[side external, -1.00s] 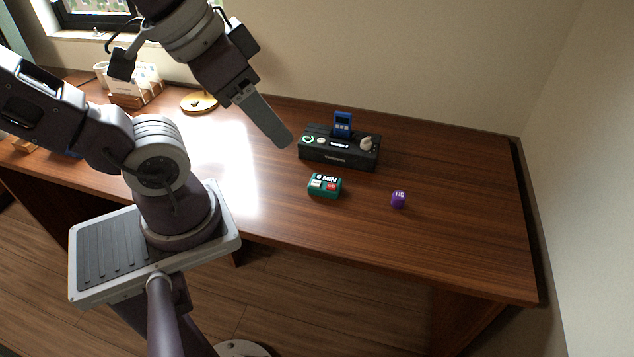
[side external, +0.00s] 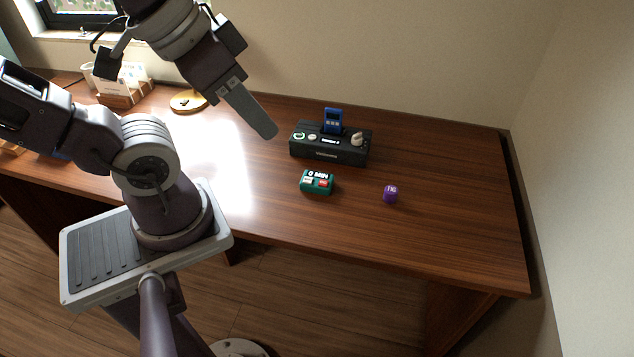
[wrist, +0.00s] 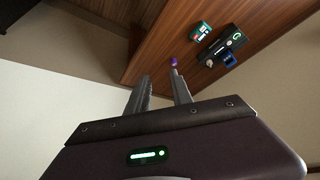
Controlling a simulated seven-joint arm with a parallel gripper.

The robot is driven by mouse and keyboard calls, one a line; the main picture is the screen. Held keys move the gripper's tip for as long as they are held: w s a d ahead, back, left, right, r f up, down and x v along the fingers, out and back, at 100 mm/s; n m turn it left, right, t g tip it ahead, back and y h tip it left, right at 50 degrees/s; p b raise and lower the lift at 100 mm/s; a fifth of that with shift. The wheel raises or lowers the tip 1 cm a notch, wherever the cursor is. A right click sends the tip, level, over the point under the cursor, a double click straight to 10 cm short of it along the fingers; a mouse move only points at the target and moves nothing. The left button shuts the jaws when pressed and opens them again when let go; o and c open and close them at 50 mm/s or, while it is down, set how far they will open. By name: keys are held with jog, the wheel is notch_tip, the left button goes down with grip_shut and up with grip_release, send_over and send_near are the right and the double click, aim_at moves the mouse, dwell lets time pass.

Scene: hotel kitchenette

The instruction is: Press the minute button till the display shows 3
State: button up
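A small teal timer (side external: 317,183) lies on the wooden desk, and its display reads "0 MIN". Below the display are a white button (side external: 308,181) and a red button (side external: 323,184); their labels are too small to read. The timer also shows near the top of the wrist view (wrist: 201,31). My gripper (side external: 268,133) is in the air, up and left of the timer in the side view, and touches nothing. In the wrist view my gripper (wrist: 160,76) has its two fingers apart with nothing between them.
A black dock (side external: 330,152) with a blue device (side external: 333,121) stands behind the timer. A purple cube (side external: 391,194) lies to its right. A round wooden piece (side external: 188,102) and a paper holder (side external: 124,88) are at the back left. The desk's right part (side external: 460,220) is clear.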

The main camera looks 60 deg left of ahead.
grip_shut()
dwell(0.8)
dwell(0.6)
